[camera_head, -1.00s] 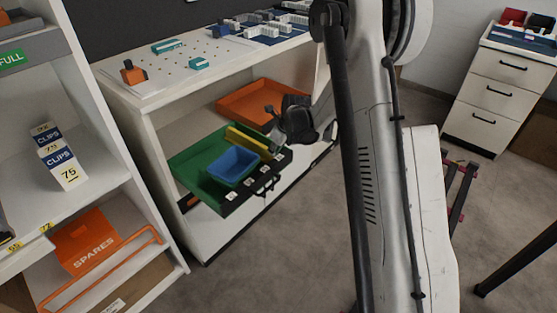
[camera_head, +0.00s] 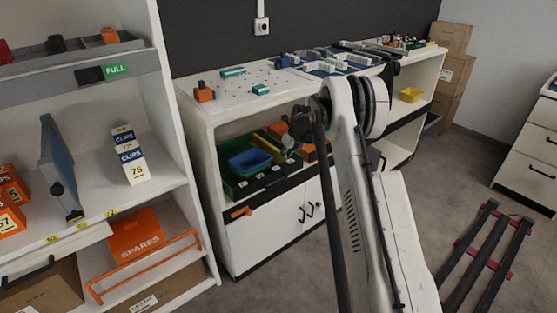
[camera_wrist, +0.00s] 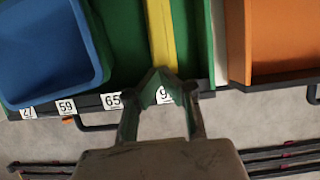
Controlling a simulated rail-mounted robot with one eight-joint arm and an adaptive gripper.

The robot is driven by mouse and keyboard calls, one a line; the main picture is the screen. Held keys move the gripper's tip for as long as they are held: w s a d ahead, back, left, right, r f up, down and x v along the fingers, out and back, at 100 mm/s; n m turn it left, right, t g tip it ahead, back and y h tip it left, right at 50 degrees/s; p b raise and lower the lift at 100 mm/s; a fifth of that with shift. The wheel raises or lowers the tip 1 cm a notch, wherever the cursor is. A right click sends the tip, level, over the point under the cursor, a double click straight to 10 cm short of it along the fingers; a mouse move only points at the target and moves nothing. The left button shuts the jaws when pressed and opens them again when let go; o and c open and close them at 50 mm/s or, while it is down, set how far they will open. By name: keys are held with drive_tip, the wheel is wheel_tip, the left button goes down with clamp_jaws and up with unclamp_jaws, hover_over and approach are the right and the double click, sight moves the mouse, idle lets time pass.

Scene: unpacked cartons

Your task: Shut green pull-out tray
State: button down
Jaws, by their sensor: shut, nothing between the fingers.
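The green pull-out tray (camera_head: 230,184) sits in the white cabinet's open upper bay, largely inside, with its dark labelled front edge near the cabinet front. It carries a blue bin (camera_head: 250,161) and a yellow divider. The wrist view shows the tray's green floor (camera_wrist: 128,45), the blue bin (camera_wrist: 48,50) and the yellow divider (camera_wrist: 161,35) from above. My gripper (camera_wrist: 160,84) is shut and empty, its fingertips at the tray's front edge by the number labels. Contact is hard to tell. In the head view, my arm partly hides the gripper and the tray's right end.
An orange tray (camera_wrist: 275,40) lies just right of the green tray. White cabinet doors (camera_head: 285,220) are below. A shelf unit with an orange SPARES box (camera_head: 136,236) stands at left. The grey floor before the cabinet has free room.

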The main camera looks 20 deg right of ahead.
drive_tip(key=shift+w+a+r, duration=0.1)
drive_tip(key=shift+w+r, duration=0.05)
drive_tip(key=shift+w, duration=0.25)
